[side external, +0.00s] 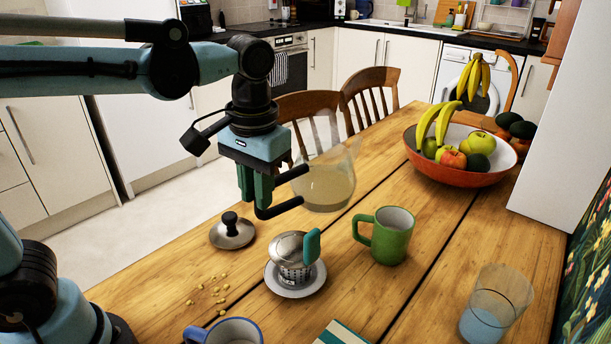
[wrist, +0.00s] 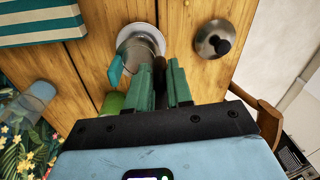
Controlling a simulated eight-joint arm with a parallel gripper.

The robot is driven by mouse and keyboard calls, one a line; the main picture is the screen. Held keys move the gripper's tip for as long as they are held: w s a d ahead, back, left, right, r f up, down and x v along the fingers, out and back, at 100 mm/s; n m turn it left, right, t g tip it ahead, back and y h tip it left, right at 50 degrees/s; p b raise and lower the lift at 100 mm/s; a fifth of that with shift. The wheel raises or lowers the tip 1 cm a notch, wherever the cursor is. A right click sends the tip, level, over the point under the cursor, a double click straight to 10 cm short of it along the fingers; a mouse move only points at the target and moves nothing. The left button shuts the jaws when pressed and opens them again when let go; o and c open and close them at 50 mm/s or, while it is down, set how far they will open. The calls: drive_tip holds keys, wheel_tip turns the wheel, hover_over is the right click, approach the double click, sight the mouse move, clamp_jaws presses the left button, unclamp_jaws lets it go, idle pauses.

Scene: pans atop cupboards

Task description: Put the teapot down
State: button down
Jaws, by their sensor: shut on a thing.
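A clear glass teapot (side external: 328,182) with a black handle and some pale liquid in it shows in the side view. My gripper (side external: 258,192) is shut on its black handle (side external: 280,208), and the glass body sits to the right of the fingers. The teapot looks roughly upright over the wooden table (side external: 420,222). I cannot tell how much gap lies below its base. In the wrist view my green fingers (wrist: 166,85) show close together, and the teapot is hidden there. Its possible lid, metal with a black knob (side external: 231,230), lies on the table.
A fruit bowl (side external: 455,172) is farther back. Chairs line the far edge. Bare wood lies between the lid and the bowl.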

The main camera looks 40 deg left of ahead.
drive_tip(key=w+a+f, duration=0.4)
drive_tip(key=a+f, duration=0.3)
drive_tip(key=f, duration=0.4)
drive_tip(key=shift+w+a+n, duration=0.2)
drive_tip(key=shift+w+n, duration=0.05)
drive_tip(key=shift+n, duration=0.15)
drive_tip(key=shift+f, duration=0.1)
drive_tip(key=c, duration=1)
unclamp_jaws()
wheel_tip(320, 180, up, 12)
drive_tip(key=s+f+m+t, duration=0.1)
drive_tip(key=s+t, duration=0.1)
drive_tip(key=s+f+t, duration=0.2)
drive_tip(key=s+f+m+t, duration=0.1)
drive_tip(key=s+f+t, duration=0.1)
drive_tip(key=t, duration=0.1)
drive_tip(key=shift+s+d+f+m+h, duration=0.25)
drive_tip(key=shift+s+m+h, duration=0.05)
drive_tip(key=shift+s, duration=0.05)
